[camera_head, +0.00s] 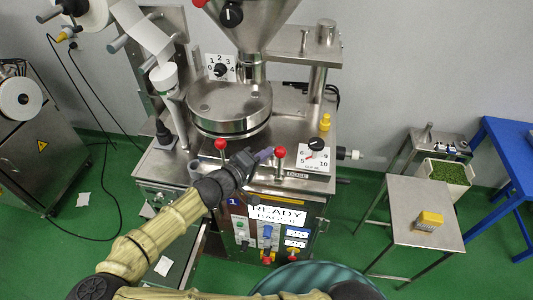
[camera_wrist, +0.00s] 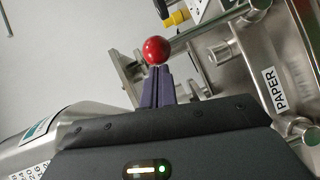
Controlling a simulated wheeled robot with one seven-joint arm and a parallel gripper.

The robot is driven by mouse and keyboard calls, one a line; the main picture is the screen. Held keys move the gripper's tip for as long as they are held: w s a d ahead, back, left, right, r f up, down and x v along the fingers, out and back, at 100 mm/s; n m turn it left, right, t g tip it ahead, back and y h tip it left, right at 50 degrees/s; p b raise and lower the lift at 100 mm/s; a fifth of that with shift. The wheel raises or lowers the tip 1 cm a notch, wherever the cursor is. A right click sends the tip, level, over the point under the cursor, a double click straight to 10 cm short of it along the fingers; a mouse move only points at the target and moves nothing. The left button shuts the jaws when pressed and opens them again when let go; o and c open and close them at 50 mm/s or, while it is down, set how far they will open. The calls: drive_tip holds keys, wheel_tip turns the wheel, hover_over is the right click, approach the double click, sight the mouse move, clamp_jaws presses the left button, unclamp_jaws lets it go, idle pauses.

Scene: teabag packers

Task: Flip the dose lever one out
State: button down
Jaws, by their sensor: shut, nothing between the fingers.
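The dose lever (camera_head: 280,152) has a red ball knob on a short stem. It stands at the machine's front edge beside a small plate (camera_head: 297,174) that appears to read DOSE. My gripper (camera_head: 266,154) is shut and empty, its purple fingers just left of this knob. In the wrist view a red ball (camera_wrist: 156,50) sits straight past the closed fingertips (camera_wrist: 158,72). I cannot tell whether they touch it. The fingers hide the stem there.
A second red-knobbed lever (camera_head: 220,145) stands to the left, near my wrist. A dial plate (camera_head: 317,157) is close on the right. The round steel pan (camera_head: 230,108) lies behind. A PAPER label (camera_wrist: 275,89) shows in the wrist view.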

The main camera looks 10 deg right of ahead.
drive_tip(key=shift+d, duration=0.15)
drive_tip(key=s+a+r+b, duration=0.2)
drive_tip(key=s+a, duration=0.3)
drive_tip(key=a, duration=0.7)
drive_tip(key=shift+s+b, duration=0.4)
drive_tip(key=shift+b, duration=0.5)
drive_tip(key=s+d+f+m+g+y+b, duration=0.1)
drive_tip(key=s+d+f+m+g+y, duration=0.2)
drive_tip(key=d+f+g, duration=0.4)
drive_tip(key=s+d+f+m+g+y, duration=0.1)
drive_tip(key=s+d+f+g+y, duration=0.3)
drive_tip(key=d, duration=0.6)
drive_tip(key=s+d+r+m+t+y, duration=0.1)
drive_tip(key=s+d+r+t+y, duration=0.1)
drive_tip(key=r+y, duration=0.3)
wheel_tip(320, 180, up, 3)
drive_tip(key=shift+d+t+y+b, duration=0.3)
drive_tip(key=shift+d+t+b, duration=0.15)
drive_tip(key=shift+d, duration=0.2)
